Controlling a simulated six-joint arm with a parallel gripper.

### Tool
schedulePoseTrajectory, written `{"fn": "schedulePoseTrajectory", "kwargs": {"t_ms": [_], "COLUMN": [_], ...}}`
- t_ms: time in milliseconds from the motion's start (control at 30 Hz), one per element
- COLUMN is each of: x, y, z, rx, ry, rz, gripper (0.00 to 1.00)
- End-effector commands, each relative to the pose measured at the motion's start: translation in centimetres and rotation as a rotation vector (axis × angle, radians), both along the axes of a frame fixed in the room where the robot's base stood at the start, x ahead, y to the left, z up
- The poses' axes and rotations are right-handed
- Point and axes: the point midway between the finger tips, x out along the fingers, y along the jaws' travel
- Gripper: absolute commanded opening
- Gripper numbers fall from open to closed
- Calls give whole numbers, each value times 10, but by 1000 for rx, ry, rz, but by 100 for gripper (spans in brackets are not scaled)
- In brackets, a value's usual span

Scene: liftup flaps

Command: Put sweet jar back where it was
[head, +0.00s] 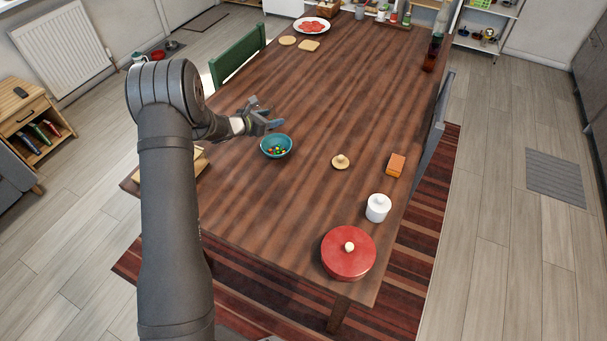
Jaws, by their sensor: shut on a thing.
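A teal bowl-shaped sweet jar (276,146) with several small coloured sweets inside shows near the middle of the table. It is open at the top and looks upright. My gripper (268,123) is at its far-left rim and is shut on it. The fingertips are small and partly merge with the rim. I cannot tell whether the jar rests on the table or is slightly above it. A round, pale wooden lid with a knob (340,161) lies on the table to the right of the jar.
The wooden table (310,105) has free room behind the jar. An orange box (396,165), a white lidded pot (378,208) and a red lidded pot (348,254) stand to the right and front. A green chair (238,58) stands at the left edge. A plate (311,26) is far back.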

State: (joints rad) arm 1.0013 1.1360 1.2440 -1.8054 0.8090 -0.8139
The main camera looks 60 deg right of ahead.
Motion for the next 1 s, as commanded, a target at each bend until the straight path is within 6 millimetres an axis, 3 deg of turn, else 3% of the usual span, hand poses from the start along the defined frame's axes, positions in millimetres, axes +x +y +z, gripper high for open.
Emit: {"fn": "schedulePoseTrajectory", "kwargs": {"t_ms": [33,167,200,400,600,800,900,1000], "x": [-22,-77,-98,-200,-275,-311,-312,-300], "y": [6,26,34,74,124,156,161,156], "z": [10,30,35,49,58,62,60,51], "rx": [0,0,1,3,3,2,2,3], "ry": [1,0,1,1,-1,-2,-2,-2], "rz": [-30,-103,-127,-226,-305,-347,-352,-352], "gripper": [24,24,24,24,24,24,24,24]}}
